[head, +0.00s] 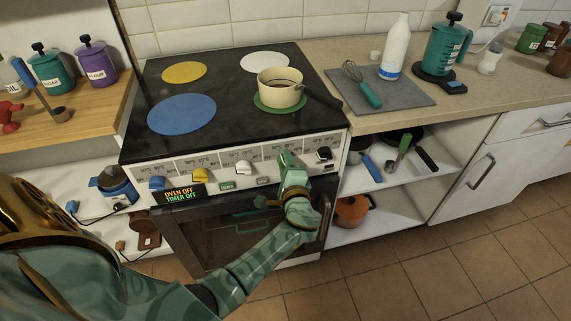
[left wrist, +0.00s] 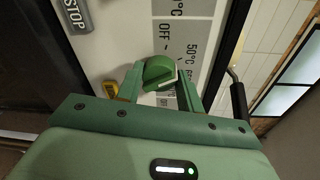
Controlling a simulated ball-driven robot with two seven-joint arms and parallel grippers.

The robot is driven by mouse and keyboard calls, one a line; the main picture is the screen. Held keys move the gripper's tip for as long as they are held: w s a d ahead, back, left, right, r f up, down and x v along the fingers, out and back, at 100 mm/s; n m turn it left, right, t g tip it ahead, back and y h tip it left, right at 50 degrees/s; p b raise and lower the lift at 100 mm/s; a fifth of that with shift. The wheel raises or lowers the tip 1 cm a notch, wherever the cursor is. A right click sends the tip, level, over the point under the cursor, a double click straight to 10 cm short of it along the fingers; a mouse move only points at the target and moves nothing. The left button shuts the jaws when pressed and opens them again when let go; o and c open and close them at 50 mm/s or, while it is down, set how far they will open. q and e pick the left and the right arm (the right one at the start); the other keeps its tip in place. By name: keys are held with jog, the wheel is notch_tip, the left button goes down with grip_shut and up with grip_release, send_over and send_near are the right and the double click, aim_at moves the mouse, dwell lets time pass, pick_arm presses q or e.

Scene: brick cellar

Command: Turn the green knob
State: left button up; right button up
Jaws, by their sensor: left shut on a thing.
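The green knob (left wrist: 159,72) sits on the white stove panel, beside printed temperature marks, in the left wrist view. My left gripper (head: 288,162) is at the panel's right part in the head view, between the white knob (head: 243,167) and the black knob (head: 325,153). Its two fingers stand on either side of the green knob and are shut on it. In the head view the gripper largely hides this knob. My right gripper is in neither view.
The blue knob (head: 157,183) and yellow knob (head: 200,174) are farther left. A display (head: 180,193) reads oven off, timer off. A cream pot (head: 280,88) stands on the green hob disc (head: 280,107), its handle pointing right. The oven handle (head: 327,217) is near my arm.

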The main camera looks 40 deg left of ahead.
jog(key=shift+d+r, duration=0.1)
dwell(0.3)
pick_arm(q)
jog(key=shift+f, duration=0.1)
jog(key=o, duration=1)
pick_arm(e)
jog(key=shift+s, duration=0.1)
